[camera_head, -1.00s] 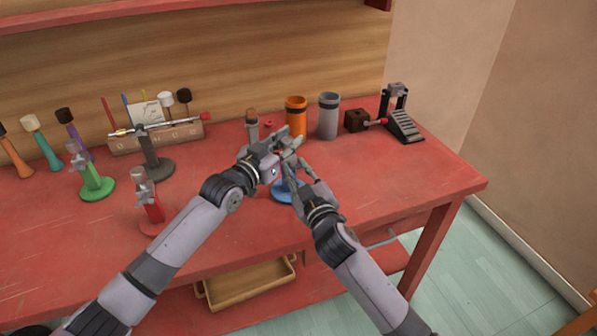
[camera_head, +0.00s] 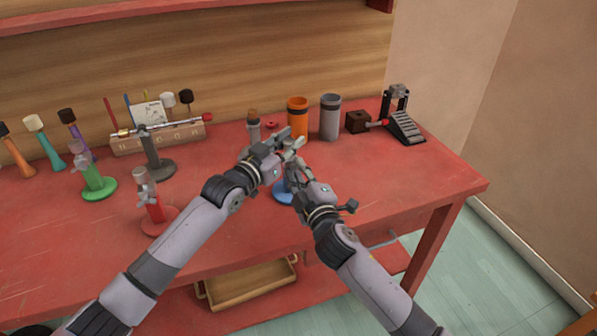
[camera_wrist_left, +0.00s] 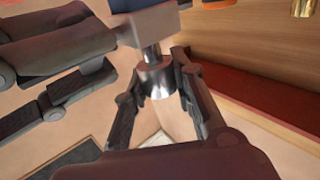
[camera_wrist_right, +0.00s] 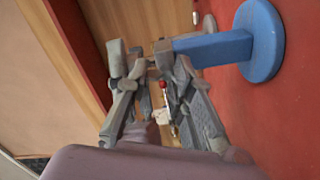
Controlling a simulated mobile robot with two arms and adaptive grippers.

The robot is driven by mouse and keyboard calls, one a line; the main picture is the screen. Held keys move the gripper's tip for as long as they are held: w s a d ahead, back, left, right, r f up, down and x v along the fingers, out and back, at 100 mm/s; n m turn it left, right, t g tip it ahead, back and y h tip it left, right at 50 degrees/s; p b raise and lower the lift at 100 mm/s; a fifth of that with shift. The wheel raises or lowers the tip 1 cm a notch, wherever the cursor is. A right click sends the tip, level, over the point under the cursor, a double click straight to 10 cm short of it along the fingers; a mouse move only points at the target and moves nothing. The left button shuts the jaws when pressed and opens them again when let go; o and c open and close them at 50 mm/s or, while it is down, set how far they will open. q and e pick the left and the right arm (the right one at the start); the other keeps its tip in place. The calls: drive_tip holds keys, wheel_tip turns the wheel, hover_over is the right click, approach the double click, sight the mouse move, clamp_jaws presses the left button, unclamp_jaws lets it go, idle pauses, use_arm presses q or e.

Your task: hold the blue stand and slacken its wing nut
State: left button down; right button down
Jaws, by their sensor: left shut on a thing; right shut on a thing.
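The blue stand (camera_head: 282,194) is upright near the front of the red bench, its upper part hidden by my grippers in the head view. Its blue post and round base (camera_wrist_right: 264,45) show in the right wrist view. My left gripper (camera_head: 290,142) is shut on the silver collar (camera_wrist_left: 155,80) at the stand's head, beside its grey block (camera_wrist_left: 150,25). My right gripper (camera_head: 291,166) is just below, shut at the side of the head, where the wing nut is hidden between its fingers. The right fingers (camera_wrist_right: 145,64) meet at the post's top end.
A red stand (camera_head: 154,208), a green stand (camera_head: 98,180) and a grey stand (camera_head: 156,160) stand to the left. Orange (camera_head: 297,118) and grey (camera_head: 330,118) cylinders stand behind, with a black pedal (camera_head: 402,125) at right. The front right of the bench is clear.

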use_arm(q)
drive_tip(key=shift+s+d, duration=0.15)
drive_tip(key=shift+d, duration=0.15)
use_arm(e)
drive_tip(key=shift+s+a+f, duration=0.15)
drive_tip(key=shift+a+f, duration=0.05)
drive_tip(key=shift+f, duration=0.5)
drive_tip(key=c, duration=1.8)
unclamp_jaws()
use_arm(q)
drive_tip(key=shift+a, duration=0.1)
use_arm(e)
drive_tip(key=shift+o, duration=1.4)
use_arm(q)
drive_tip(key=shift+w+f, duration=0.15)
drive_tip(key=shift+w, duration=0.05)
use_arm(e)
drive_tip(key=o, duration=0.4)
drive_tip(key=shift+w+d+r, duration=0.1)
drive_tip(key=shift+w+d, duration=0.05)
drive_tip(key=shift+w, duration=0.05)
drive_tip(key=shift+o, duration=0.2)
drive_tip(key=shift+r, duration=0.15)
use_arm(q)
drive_tip(key=shift+a, duration=0.1)
drive_tip(key=shift+w+a, duration=0.1)
use_arm(e)
drive_tip(key=v, duration=1.2)
